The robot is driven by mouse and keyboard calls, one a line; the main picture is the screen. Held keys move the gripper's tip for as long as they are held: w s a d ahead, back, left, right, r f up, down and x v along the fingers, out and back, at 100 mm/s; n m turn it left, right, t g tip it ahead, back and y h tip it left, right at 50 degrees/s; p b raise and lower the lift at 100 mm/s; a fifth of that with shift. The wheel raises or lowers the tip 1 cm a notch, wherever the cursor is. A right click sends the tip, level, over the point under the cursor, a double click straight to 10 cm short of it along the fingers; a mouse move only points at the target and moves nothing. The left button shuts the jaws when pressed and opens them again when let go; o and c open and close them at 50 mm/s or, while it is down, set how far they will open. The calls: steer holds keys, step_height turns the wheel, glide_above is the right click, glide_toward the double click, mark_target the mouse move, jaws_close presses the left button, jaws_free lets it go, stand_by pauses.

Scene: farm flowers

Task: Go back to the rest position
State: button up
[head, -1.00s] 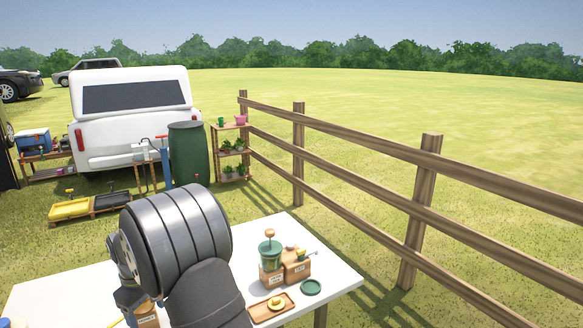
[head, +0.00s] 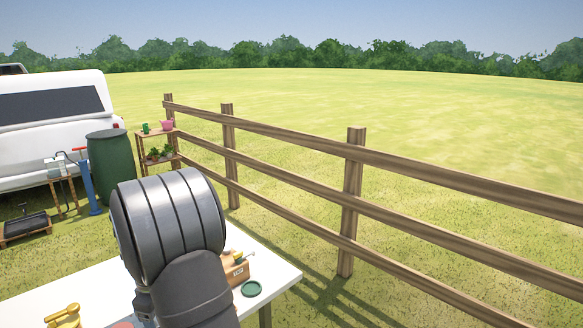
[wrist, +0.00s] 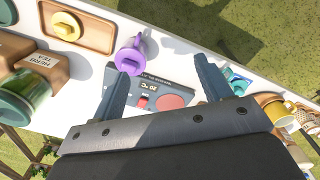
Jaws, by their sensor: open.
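In the wrist view my gripper (wrist: 160,98) is open, its two fingers apart with nothing between them. It is over the white table (wrist: 90,105), above a grey device with a round red plate (wrist: 171,101) and a small display. In the head view my arm covers the middle of the table (head: 95,290), and the gripper's fingers are hidden behind it.
In the wrist view a purple mug (wrist: 132,58) is near the left finger. A wooden tray (wrist: 100,38) with a yellow lidded item and a green glass jar (wrist: 25,90) are at left. A yellow mug (wrist: 278,110) and other items crowd the right. A fence (head: 354,200) runs beyond the table.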

steer(key=f, duration=0.1)
steer(key=a+f, duration=0.1)
steer(key=f, duration=0.1)
steer(key=a+f, duration=0.1)
steer(key=shift+a+f, duration=0.2)
steer(key=shift+f, duration=0.05)
steer(key=shift+o, duration=0.2)
steer(key=o, duration=0.6)
steer(key=s+a+r+n+g+y, duration=0.1)
steer(key=s+a+r+n, duration=0.35)
steer(key=a, duration=0.35)
steer(key=s+a+r+n+g+y, duration=0.1)
steer(key=s+a+r+n, duration=0.25)
steer(key=s+a, duration=0.35)
steer(key=s+a+r+n+g+y, duration=0.1)
steer(key=s+a+r+n, duration=0.25)
steer(key=a, duration=0.55)
steer(key=x, duration=0.9)
steer(key=shift+s+a+m, duration=0.2)
steer(key=shift+s+m, duration=0.2)
steer(key=shift+m, duration=0.05)
steer(key=shift+r, duration=0.1)
